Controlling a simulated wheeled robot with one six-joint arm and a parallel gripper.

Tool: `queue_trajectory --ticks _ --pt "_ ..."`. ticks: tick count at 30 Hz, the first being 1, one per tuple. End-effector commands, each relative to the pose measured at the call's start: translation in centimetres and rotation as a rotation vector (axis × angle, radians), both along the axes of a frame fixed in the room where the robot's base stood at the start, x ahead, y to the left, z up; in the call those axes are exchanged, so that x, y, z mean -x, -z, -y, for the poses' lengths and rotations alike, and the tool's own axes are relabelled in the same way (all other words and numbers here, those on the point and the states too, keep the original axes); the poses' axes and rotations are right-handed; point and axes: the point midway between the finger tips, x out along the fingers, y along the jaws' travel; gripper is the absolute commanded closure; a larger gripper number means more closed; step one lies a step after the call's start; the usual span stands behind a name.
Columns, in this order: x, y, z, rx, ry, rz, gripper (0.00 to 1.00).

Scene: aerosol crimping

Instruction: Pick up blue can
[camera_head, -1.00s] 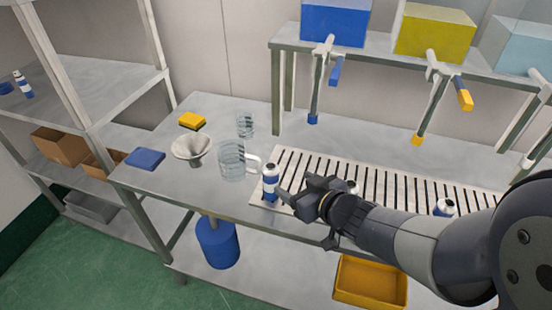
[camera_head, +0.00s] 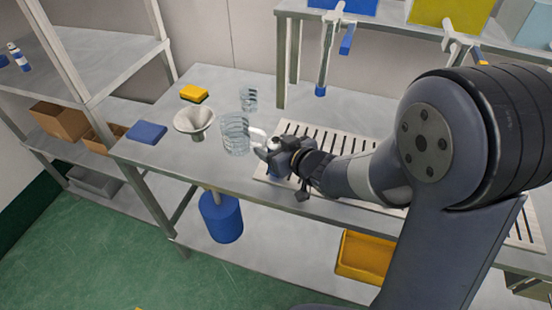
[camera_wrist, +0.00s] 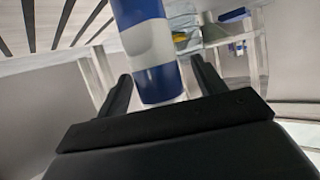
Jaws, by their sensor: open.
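The blue can (camera_wrist: 150,45), blue with a white band, stands between the two fingers of my gripper (camera_wrist: 160,92) in the wrist view. The fingers are open, one on each side of it, with a gap showing at least on the right side. In the head view my gripper (camera_head: 277,152) is at the left end of the slatted drain board. It hides most of the can there; its white top (camera_head: 273,143) shows between the fingers.
The slatted drain board (camera_head: 300,131) lies on the metal table. A measuring jug (camera_head: 234,135) stands close to the left of my gripper, with its handle near the fingers.

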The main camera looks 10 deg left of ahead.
Motion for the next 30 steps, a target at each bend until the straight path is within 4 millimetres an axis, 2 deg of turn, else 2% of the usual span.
queue_trajectory --ticks 4,12,30 --pt "-0.76 0.47 -0.92 0.0 -0.001 0.0 0.34" --pt "-0.89 0.51 -1.04 -0.001 0.0 0.001 0.34" --pt "-0.88 0.51 -1.01 0.0 0.001 0.0 0.83"
